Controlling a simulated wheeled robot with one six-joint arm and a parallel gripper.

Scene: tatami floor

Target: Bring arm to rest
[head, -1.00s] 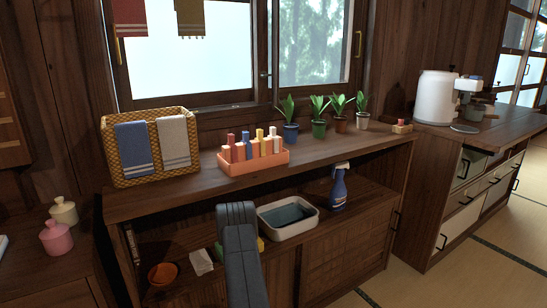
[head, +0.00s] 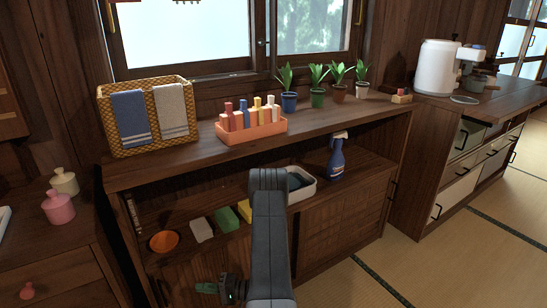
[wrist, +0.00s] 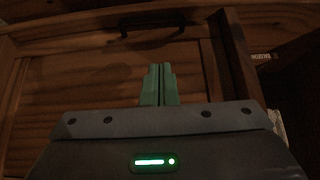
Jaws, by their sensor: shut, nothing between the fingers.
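My arm (head: 268,235) rises at the bottom middle of the head view, bent over at the top, in front of the wooden cabinet. My gripper (head: 207,288) shows low to the left of the arm, in front of the cabinet's lower front. In the wrist view its green fingers (wrist: 159,85) are together with nothing between them. They point toward a wooden panel (wrist: 90,85) with a dark handle (wrist: 152,22) above. Whether the fingertips touch the wood cannot be told.
The cabinet's open shelf holds an orange bowl (head: 164,241), a white cloth (head: 201,229), a green sponge (head: 227,219), a grey-white basin (head: 304,189) and a blue spray bottle (head: 336,160). A basket (head: 102,122), orange rack (head: 230,138) and potted plants stand on top. Tatami floor (head: 440,255) is clear at right.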

